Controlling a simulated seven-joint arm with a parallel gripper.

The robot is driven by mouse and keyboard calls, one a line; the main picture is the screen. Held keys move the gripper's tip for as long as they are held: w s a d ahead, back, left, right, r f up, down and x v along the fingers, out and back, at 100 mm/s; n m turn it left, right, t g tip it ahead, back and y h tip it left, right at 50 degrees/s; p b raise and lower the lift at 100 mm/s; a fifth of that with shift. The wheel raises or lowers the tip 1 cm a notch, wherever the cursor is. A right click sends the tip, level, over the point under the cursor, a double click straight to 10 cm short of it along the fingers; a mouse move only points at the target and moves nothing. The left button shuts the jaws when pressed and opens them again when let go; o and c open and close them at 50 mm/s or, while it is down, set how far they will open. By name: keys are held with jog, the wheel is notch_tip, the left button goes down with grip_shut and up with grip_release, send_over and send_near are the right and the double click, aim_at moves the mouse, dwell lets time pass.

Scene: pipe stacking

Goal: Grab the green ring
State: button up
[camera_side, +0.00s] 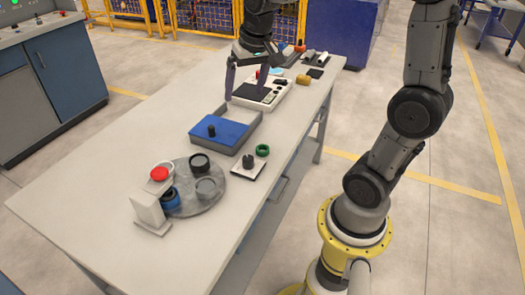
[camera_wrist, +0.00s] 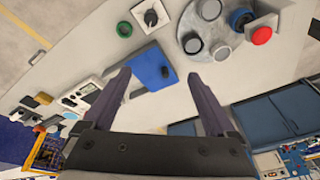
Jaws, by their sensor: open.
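The green ring (camera_side: 262,150) lies flat on the table, beside a small white plate with a dark peg (camera_side: 248,167) and near the front right table edge. It also shows in the wrist view (camera_wrist: 125,29), at the upper left, left of the peg plate (camera_wrist: 151,17). My gripper (camera_side: 255,92) is open and empty above the table, over the area of the white device and blue-lidded box. In the wrist view its two fingers (camera_wrist: 158,80) are spread wide, with the blue lid between and beyond them. The ring is outside the fingers, apart from them.
A grey box with a blue lid and dark knob (camera_side: 220,132) stands left of the ring. A round grey plate (camera_side: 205,200) with several cups and a red-topped stand (camera_side: 152,200) are nearer the camera. A white device (camera_side: 268,97) and small parts lie behind.

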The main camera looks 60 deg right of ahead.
jog(key=w+d+f+m+g, duration=0.2)
jog(key=d+f, duration=0.4)
jog(key=m+g+y, duration=0.1)
send_over(260, 147)
notch_tip(260, 147, down, 6)
jog(key=f, duration=0.9)
jog(key=s+f, duration=0.1)
jog(key=f, duration=0.3)
jog(key=shift+a+f, duration=0.2)
jog(key=shift+f, duration=0.05)
jog(key=c, duration=1.4)
jog(key=shift+r, duration=0.1)
